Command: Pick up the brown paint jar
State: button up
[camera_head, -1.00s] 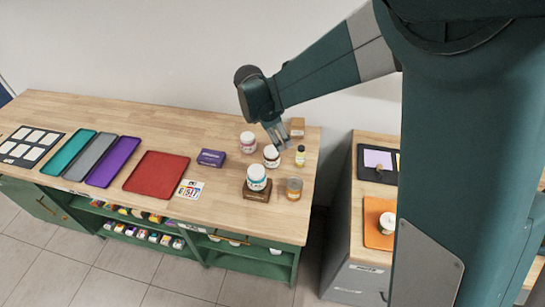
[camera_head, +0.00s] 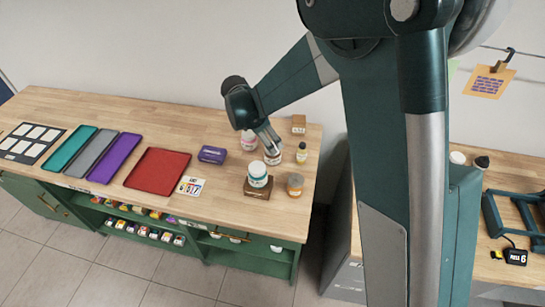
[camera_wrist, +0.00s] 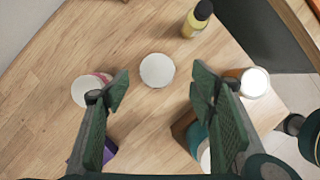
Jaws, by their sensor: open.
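The jar with a white lid and a brownish label (camera_head: 272,158), which looks like the brown paint jar, stands upright on the wooden table, partly covered by my gripper in the head view. In the wrist view only its round white lid (camera_wrist: 157,70) shows, seen from above between the fingertips and slightly beyond them. My gripper (camera_head: 271,149) is open, directly above and close to the jar. In the wrist view its two fingers (camera_wrist: 160,86) lie left and right of the lid with gaps on both sides. I cannot tell the exact height left.
Close by stand a pink-label jar (camera_head: 249,141), a teal jar (camera_head: 258,174) on a wooden block (camera_head: 257,191), an amber jar (camera_head: 295,185) and a yellow bottle (camera_head: 301,153). A purple box (camera_head: 212,155) and a red tray (camera_head: 156,174) lie to the left.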

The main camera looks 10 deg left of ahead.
jog(key=shift+x, duration=0.8)
jog(key=shift+a+x, duration=0.15)
jog(key=shift+x, duration=1.15)
jog(key=shift+a+x, duration=0.15)
jog(key=shift+x, duration=1.15)
jog(key=shift+f, duration=0.1)
jog(key=c, duration=1.3)
jog(key=shift+c, duration=0.2)
jog(key=shift+r, duration=5.05)
